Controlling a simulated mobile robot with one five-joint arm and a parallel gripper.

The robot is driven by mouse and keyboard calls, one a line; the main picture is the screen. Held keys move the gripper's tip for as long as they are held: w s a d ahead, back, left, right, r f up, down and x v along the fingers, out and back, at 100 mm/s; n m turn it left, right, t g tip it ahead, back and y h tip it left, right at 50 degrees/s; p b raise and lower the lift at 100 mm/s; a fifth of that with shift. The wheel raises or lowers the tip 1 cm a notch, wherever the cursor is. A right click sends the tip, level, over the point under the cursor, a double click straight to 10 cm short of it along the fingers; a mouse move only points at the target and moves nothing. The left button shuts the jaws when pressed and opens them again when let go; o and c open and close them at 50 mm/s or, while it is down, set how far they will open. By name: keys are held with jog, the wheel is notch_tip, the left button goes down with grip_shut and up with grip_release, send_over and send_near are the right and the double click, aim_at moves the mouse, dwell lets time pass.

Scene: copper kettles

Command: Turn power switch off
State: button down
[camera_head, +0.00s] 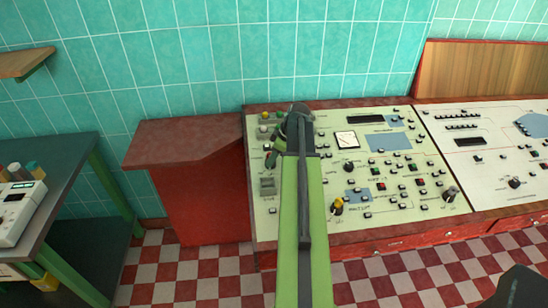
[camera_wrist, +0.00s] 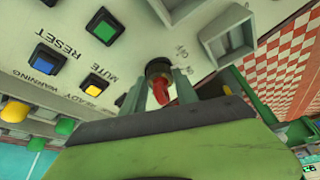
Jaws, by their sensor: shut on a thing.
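In the head view my green arm reaches up over the panel's left part, and my gripper (camera_head: 271,157) points down there, near the left edge. The switch cannot be made out clearly in that view.
Close to the switch are a green button (camera_wrist: 104,26), a blue button (camera_wrist: 48,58), a yellow button (camera_wrist: 88,81) and a grey square housing (camera_wrist: 228,38). A second panel (camera_head: 480,190) adjoins on the right. A red cabinet (camera_head: 200,205) stands left. Tiled wall rises behind.

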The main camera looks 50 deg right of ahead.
jog(key=shift+n+g+y, duration=0.3)
jog(key=shift+n, duration=0.7)
jog(key=c, duration=0.9)
grip_release()
jog(key=shift+s+d+r+p, duration=0.1)
jog(key=shift+r+p, duration=0.25)
jog(key=shift+p, duration=0.05)
jog(key=p+v, duration=1.5)
jog(key=v, duration=0.1)
jog(key=shift+s+d+r, duration=0.1)
jog(key=shift+s+r, duration=0.1)
jog(key=shift+r, duration=0.1)
